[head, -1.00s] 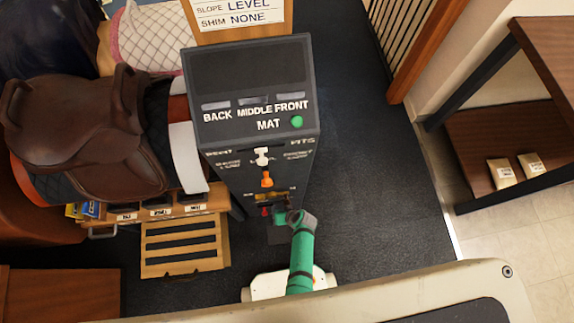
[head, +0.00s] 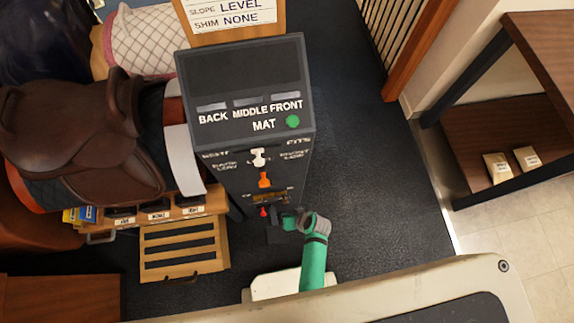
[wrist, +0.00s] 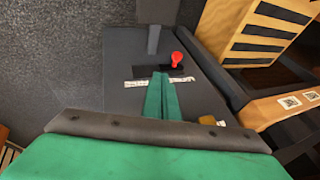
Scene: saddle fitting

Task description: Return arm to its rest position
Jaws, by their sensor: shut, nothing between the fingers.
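My arm (head: 314,262) is green with a grey joint and reaches up from the bottom of the head view to the front of the dark console (head: 240,100). My gripper (wrist: 162,76) shows in the wrist view as two green fingers pressed together with nothing between them. Its tips appear over the console's dark face, just left of and below a red knob (wrist: 177,59); whether they touch the face I cannot tell. In the head view the fingers are small and partly hidden near the console's lower front.
The console has a white knob (head: 259,157), an orange knob (head: 264,180) and a lit green light (head: 292,121). A brown saddle (head: 70,130) and a slatted wooden piece (head: 183,249) stand at left. A wooden shelf (head: 500,140) is at right. Dark floor right of the console is clear.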

